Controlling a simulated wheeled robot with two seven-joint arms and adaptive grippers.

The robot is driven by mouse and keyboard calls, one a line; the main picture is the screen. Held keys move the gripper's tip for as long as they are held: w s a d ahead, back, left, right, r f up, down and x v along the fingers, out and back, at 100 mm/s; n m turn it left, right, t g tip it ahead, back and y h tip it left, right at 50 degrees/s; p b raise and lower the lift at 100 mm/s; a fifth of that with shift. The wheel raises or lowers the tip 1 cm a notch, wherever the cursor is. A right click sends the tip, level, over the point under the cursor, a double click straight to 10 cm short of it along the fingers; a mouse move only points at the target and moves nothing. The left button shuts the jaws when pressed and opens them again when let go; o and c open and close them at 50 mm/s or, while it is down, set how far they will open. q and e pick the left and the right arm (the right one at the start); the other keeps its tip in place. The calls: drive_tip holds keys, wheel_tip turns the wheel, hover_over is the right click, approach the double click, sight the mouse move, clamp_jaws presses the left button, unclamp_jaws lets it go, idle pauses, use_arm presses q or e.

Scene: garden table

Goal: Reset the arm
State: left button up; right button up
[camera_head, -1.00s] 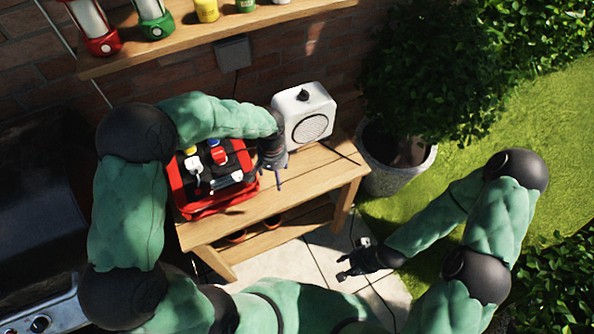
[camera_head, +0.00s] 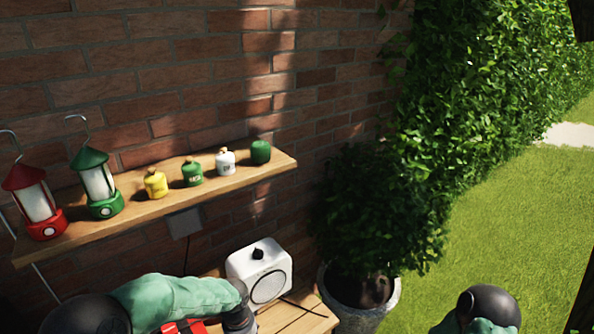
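My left arm reaches in from the lower left in front of the wooden table (camera_head: 300,318), and its wrist ends near the white speaker-like box (camera_head: 259,272). The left gripper's fingers are below the picture's lower edge. Only an elbow part of my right arm shows at the bottom right; the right gripper is out of view. A small part of the red crate (camera_head: 186,326) shows under my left forearm; its contents are hidden.
A wooden shelf (camera_head: 150,208) on the brick wall holds a red lantern (camera_head: 38,204), a green lantern (camera_head: 97,182) and several small canisters. A potted bush (camera_head: 375,215) stands right of the table. Open lawn (camera_head: 500,225) lies to the right.

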use_arm(q)
drive_tip(key=s+d+f+n+h, duration=0.1)
drive_tip(key=s+d+f, duration=0.3)
drive_tip(key=s+f, duration=0.4)
drive_tip(key=s+d+f+n+h, duration=0.1)
drive_tip(key=s+d+f+h, duration=0.1)
drive_tip(key=s+f, duration=0.7)
drive_tip(key=shift+d+f+h, duration=0.4)
drive_tip(key=shift+d+f, duration=0.25)
drive_tip(key=shift+d, duration=0.25)
